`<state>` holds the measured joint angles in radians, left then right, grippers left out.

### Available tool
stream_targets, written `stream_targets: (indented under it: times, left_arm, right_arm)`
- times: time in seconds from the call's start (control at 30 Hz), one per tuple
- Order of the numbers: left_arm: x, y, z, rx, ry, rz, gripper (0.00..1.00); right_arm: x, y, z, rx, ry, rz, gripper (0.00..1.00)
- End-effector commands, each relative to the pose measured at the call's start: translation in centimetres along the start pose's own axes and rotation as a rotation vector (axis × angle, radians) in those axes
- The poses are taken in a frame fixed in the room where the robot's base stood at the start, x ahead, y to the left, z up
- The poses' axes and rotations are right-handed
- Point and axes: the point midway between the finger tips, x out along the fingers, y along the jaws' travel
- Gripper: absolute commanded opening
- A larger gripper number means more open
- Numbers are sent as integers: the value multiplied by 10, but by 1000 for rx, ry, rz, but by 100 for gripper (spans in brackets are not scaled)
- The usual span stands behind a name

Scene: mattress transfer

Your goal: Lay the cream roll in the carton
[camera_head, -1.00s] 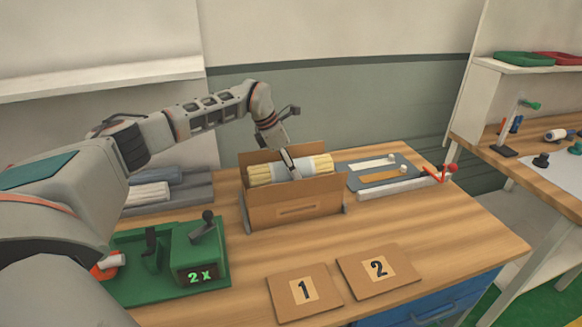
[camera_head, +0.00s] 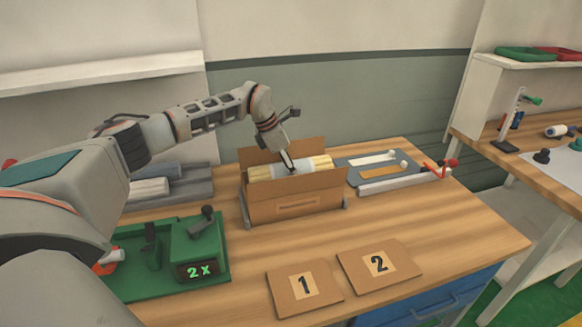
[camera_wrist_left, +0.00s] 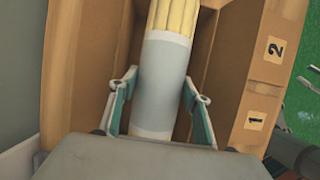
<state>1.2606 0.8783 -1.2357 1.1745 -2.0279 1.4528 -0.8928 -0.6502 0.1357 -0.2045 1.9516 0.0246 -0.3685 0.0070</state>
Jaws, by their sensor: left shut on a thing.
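The cream roll (camera_head: 318,164) has a pale grey sleeve around its middle. It lies level along the inside of the open brown carton (camera_head: 296,208), its upper part showing above the front wall. My left gripper (camera_head: 289,166) reaches down from above with its fingers on either side of the sleeve, shut on the roll. The left wrist view shows the green-lined fingers (camera_wrist_left: 160,92) flanking the sleeve and the yellowish strips of the roll (camera_wrist_left: 174,16) between the carton walls (camera_wrist_left: 226,60). Whether the roll touches the carton floor is hidden. My right gripper is not in view.
Two flat cardboard pieces marked 1 (camera_head: 304,287) and 2 (camera_head: 378,264) lie at the front. A green device reading 2x (camera_head: 198,250) stands at left. Grey trays (camera_head: 190,180) lie behind it, and a grey tray with strips (camera_head: 378,164) is right of the carton.

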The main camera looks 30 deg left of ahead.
Motion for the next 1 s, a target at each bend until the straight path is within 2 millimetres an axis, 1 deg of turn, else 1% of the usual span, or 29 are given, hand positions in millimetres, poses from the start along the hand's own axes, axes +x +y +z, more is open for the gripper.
stream_targets:
  times: [1.0]
  left_arm:
    - [21, 0, -8, 0, -1, 0, 17]
  right_arm:
    - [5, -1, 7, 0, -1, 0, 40]
